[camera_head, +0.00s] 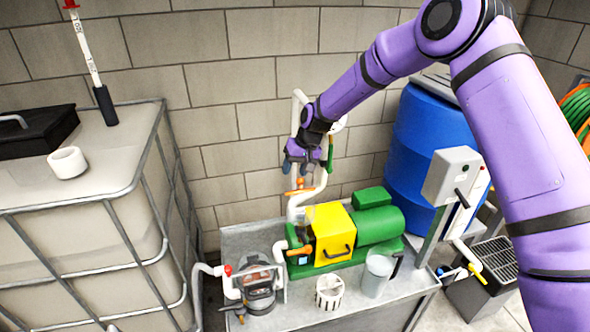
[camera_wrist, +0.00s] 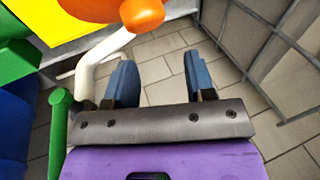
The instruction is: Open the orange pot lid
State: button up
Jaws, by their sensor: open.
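My gripper (camera_head: 299,165) is open, with its blue fingers pointing down in front of the block wall, above a white pipe. In the wrist view its two fingers (camera_wrist: 161,75) stand apart with only tiled floor visible between them. An orange handle (camera_head: 298,191) sits on the white pipe just below the gripper. In the wrist view an orange rounded end (camera_wrist: 142,14) tops the white pipe, beside a larger orange shape (camera_wrist: 92,7) cut off by the top edge. I cannot tell whether either is the pot lid. A small orange part (camera_head: 302,250) shows left of the yellow box.
A yellow box (camera_head: 331,235) and green pump (camera_head: 380,225) stand on a grey bench (camera_head: 255,238). A white basket (camera_head: 329,292) and clear beaker (camera_head: 377,274) stand in front. A caged tank (camera_head: 80,230) is left and a blue barrel (camera_head: 425,145) right.

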jog(key=v, duration=1)
jog(key=shift+r, duration=0.15)
